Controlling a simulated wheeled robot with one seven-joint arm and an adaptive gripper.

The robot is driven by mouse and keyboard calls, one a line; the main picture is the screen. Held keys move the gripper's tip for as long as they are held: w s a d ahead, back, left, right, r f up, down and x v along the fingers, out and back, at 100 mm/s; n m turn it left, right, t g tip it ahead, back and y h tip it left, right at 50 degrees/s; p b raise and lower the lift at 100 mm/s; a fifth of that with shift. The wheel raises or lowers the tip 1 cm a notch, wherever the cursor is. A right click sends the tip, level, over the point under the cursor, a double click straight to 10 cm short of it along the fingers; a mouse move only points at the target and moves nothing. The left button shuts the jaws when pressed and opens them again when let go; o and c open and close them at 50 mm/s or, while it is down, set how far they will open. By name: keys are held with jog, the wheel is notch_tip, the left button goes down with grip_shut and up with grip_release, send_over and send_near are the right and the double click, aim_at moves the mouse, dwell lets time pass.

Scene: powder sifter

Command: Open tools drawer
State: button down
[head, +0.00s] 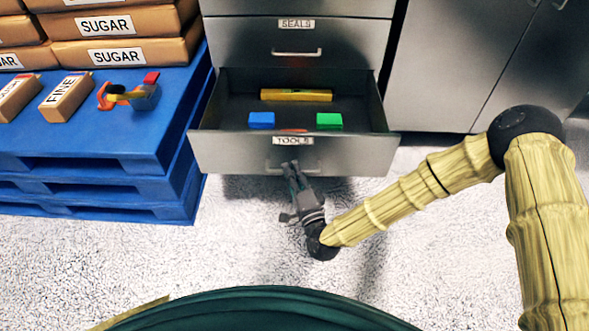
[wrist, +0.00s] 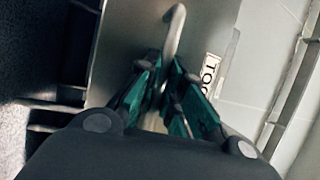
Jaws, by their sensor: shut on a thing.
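The tools drawer (head: 353,151) is the bottom drawer of the grey metal cabinet, marked with a TOOLS label (head: 293,141). It is pulled out, and its inside is visible in the head view. My gripper (head: 290,170) is at the middle of the drawer front, shut on the drawer handle (head: 270,165). In the wrist view the handle (wrist: 175,30) runs down between the fingers (wrist: 172,98), and their grip hides part of it. Inside the drawer lie a yellow bar-shaped tool (head: 296,95), a blue block (head: 261,120), a green block (head: 329,121) and a partly hidden red thing (head: 292,130).
The seals drawer (head: 240,45) above is shut. Blue pallets (head: 100,150) with sugar bags (head: 112,52), smaller boxes (head: 66,95) and a colourful tool (head: 128,93) stand close on the left. Grey cabinet doors (head: 450,60) are at the right. The floor (head: 130,255) in front is clear.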

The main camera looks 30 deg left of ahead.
jog(key=c, duration=1.8)
grip_release()
jog(key=v, duration=1.2)
jog(key=shift+d+f, duration=0.1)
jog(key=shift+f, duration=0.05)
